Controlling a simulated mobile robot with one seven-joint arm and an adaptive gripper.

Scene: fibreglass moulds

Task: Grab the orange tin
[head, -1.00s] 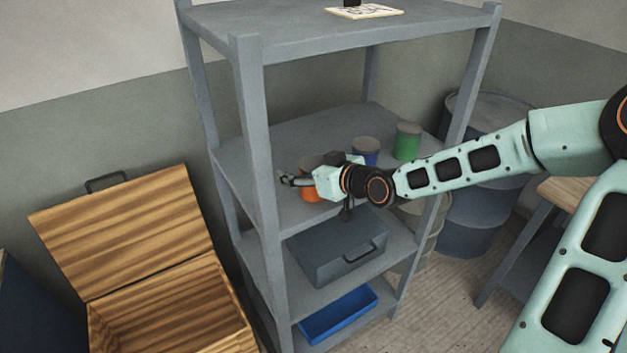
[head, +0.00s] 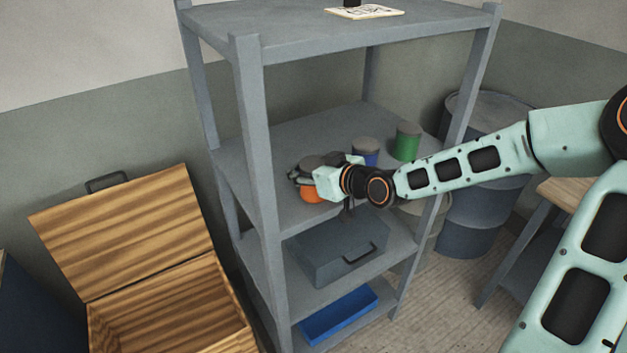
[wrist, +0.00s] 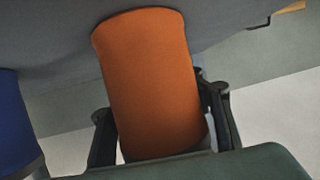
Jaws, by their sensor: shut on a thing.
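The orange tin (head: 313,194) stands on the middle shelf board of the grey rack, near its front edge, with a grey lid. My gripper (head: 304,174) is around it and partly hides it in the head view. In the wrist view the orange tin (wrist: 152,85) fills the middle, between the two dark fingers of my gripper (wrist: 160,125). The fingers are shut on its sides. I cannot tell any gap between the tin and the board.
A blue tin (head: 366,152) and a green tin (head: 407,141) stand behind to the right on the same board (head: 270,150). A rack post (head: 257,150) rises just left of my gripper. Below are a grey toolbox (head: 335,249) and a blue tray (head: 338,314). An open wooden chest (head: 130,235) stands left.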

